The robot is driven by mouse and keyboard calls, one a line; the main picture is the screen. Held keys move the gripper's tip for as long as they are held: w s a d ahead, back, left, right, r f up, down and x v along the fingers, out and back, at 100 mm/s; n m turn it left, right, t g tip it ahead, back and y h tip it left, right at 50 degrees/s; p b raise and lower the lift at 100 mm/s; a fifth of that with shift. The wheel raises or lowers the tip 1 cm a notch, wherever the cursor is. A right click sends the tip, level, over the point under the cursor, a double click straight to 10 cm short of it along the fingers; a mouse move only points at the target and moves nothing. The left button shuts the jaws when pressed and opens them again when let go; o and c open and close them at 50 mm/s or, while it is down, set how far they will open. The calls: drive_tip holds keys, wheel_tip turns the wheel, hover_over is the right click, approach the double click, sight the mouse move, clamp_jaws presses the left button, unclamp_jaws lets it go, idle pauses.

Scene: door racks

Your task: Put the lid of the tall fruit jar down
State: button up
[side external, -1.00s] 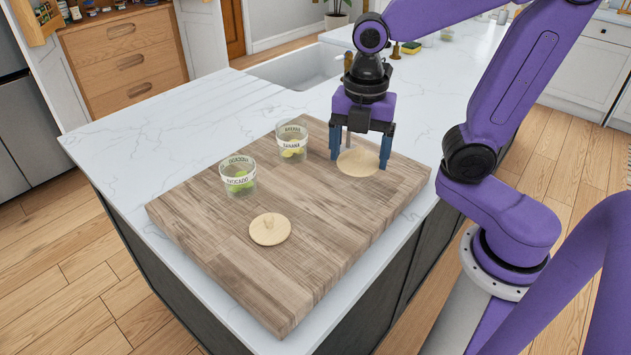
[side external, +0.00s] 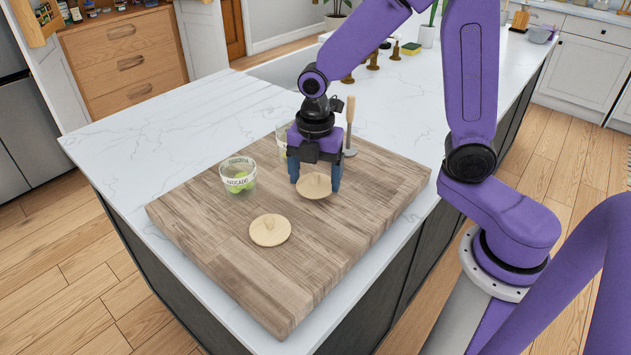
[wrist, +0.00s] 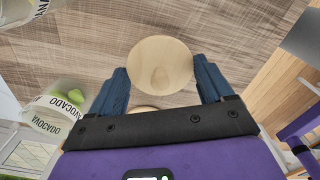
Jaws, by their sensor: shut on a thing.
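My gripper (side external: 315,180) is shut on a round pale wooden lid (side external: 314,188), with one finger at each side of its rim. In the wrist view, the lid (wrist: 160,65) fills the space between the fingertips. It is over the cutting board; I cannot tell how high. A clear avocado jar (side external: 238,178) with green pieces stands open to the left of my gripper. A banana jar (side external: 281,133) stands behind my gripper, mostly hidden by it. I cannot tell from these views which jar is taller.
A second wooden lid (side external: 270,230) lies on the cutting board (side external: 225,250) near its front left. A wooden-handled utensil (side external: 350,125) stands upright behind and right of my gripper. The board's front and right are clear.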

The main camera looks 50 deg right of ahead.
sight(315, 174)
drive_tip(key=shift+f, duration=0.95)
drive_tip(key=shift+f, duration=0.15)
drive_tip(key=o, duration=0.9)
wheel_tip(315, 174, up, 12)
drive_tip(key=shift+r, duration=0.2)
drive_tip(key=s+d+f+m, duration=0.1)
drive_tip(key=s+m, duration=0.2)
drive_tip(key=s, duration=0.4)
drive_tip(key=s+f+m, duration=0.2)
drive_tip(key=s+m, duration=0.1)
drive_tip(key=s, duration=0.4)
drive_tip(key=s+d+f+m, duration=0.1)
drive_tip(key=s+m, duration=0.3)
drive_tip(key=s, duration=0.2)
drive_tip(key=shift+s+d+f, duration=0.35)
drive_tip(key=shift+s+f, duration=0.05)
